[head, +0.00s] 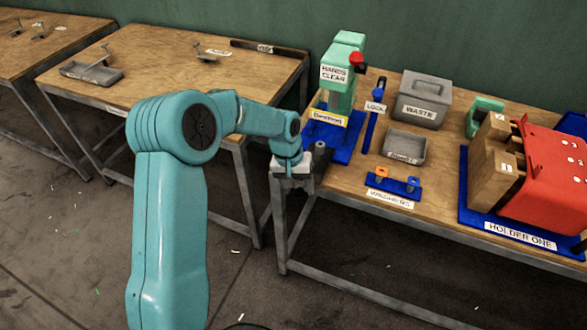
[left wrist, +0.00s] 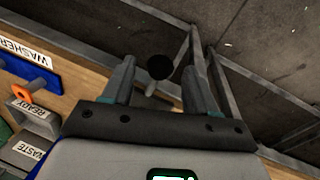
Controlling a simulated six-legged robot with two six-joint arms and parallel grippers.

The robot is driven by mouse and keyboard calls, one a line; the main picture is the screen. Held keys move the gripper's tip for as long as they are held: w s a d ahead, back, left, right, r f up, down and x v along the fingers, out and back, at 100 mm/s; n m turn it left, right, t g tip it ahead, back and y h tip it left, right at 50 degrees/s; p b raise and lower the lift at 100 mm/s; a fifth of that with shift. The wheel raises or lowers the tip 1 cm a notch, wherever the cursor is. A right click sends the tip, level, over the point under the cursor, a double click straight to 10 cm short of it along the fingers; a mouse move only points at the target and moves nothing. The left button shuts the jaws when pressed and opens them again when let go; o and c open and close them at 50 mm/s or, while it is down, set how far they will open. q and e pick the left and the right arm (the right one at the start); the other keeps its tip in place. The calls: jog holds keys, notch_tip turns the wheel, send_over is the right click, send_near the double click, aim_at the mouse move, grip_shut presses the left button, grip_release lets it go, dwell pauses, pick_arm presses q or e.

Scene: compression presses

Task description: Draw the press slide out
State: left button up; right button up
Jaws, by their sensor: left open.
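The press (head: 340,90) is a mint green frame with a red knob and a "HANDS CLEAR" sign, on a blue base (head: 345,146) at the table's left end. A yellow label (head: 327,118) is on its front. My left gripper (head: 297,168) is at the near left table edge, just in front of the press base. In the left wrist view its two fingers stand apart, and a round black knob (left wrist: 160,67) on a short grey stem shows between them, with no clear contact. The slide itself is not clearly visible. My right gripper is out of view.
A blue "LOCK" lever (head: 373,112) stands right of the press. Also on the table are a grey waste bin (head: 422,100), a small grey tray (head: 404,147), a blue washer stand (head: 392,184) and a red holder (head: 548,175). Another bench (head: 170,75) stands left across a gap.

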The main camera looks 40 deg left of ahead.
pick_arm(q)
notch_tip(320, 180, up, 15)
jog(key=s+a, duration=0.1)
jog(key=a, duration=0.1)
jog(key=shift+a+b, duration=0.35)
jog(key=shift+b, duration=0.05)
jog(key=shift+s, duration=0.15)
